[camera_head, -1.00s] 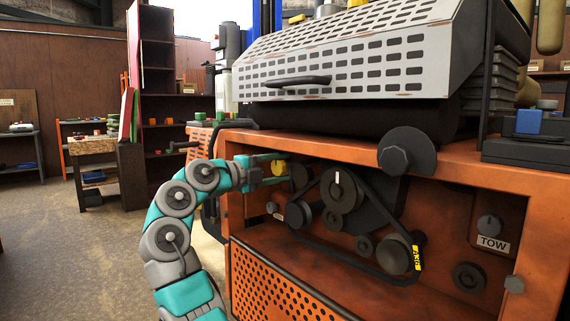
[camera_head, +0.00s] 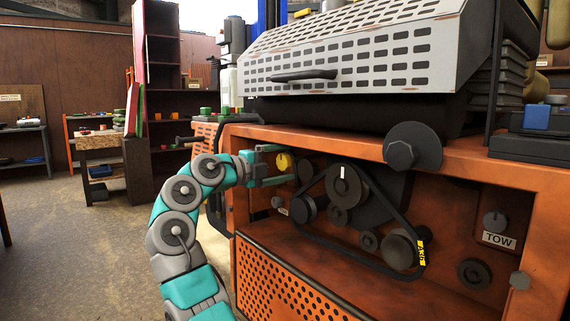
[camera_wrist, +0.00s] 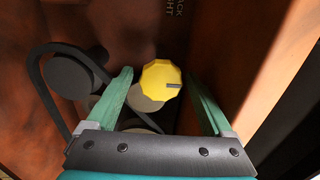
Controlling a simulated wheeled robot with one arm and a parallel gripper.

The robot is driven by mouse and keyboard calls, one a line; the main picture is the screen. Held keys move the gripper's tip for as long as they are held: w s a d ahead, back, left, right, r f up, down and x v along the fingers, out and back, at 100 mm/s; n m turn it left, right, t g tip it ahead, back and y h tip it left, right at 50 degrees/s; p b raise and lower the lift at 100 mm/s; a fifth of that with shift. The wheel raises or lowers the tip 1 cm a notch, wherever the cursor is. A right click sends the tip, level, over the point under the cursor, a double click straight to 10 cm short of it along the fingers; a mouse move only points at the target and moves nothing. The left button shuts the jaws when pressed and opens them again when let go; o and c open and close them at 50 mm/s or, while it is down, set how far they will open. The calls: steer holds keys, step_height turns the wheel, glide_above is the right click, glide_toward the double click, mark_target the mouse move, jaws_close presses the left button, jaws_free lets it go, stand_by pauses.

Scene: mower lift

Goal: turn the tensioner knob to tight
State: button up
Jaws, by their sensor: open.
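The yellow tensioner knob (camera_head: 282,162) sits at the left end of the recessed belt compartment. In the wrist view the yellow knob (camera_wrist: 161,81) is faceted, with a dark pointer mark toward the right. My gripper (camera_head: 282,164) is open, its two green fingers apart. In the wrist view the fingers of my gripper (camera_wrist: 162,88) stand on either side of the knob with gaps, not touching it. Lettering above the knob reads "...CK" and "...GHT", partly cut off.
A black belt (camera_head: 340,252) runs around several pulleys right of the knob. The orange compartment wall (camera_wrist: 228,55) stands close to the right finger in the wrist view. A TOW dial (camera_head: 494,222) is at the far right. A perforated grey hood (camera_head: 350,60) is above.

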steer(key=v, duration=0.7)
steer(key=shift+s+a+b, duration=0.2)
steer(key=shift+a+b, duration=0.1)
steer(key=shift+b, duration=0.15)
